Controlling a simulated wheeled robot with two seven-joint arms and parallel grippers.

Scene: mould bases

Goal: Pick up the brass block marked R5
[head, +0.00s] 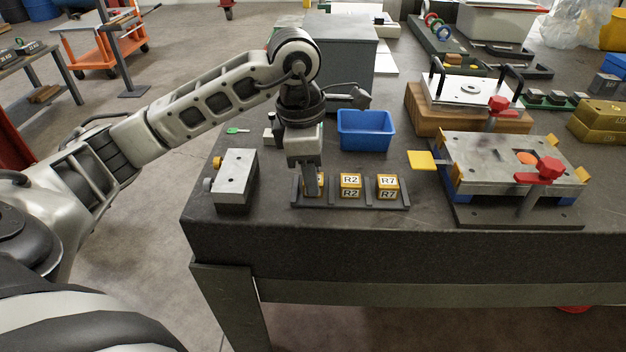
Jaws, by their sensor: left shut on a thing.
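A dark rack (352,204) near the table's front edge holds brass blocks in a row. The block marked R2 (351,186) is in the middle and the block marked R7 (387,187) is on the right. My left gripper (311,190) points straight down over the left slot and is shut on the leftmost brass block (320,185). The fingers cover most of that block, so I cannot read its marking. The block appears to be still in the rack. My right gripper is not in view.
A grey metal block (236,172) stands left of the rack. A blue bin (364,131) is behind it. The table's front strip is clear.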

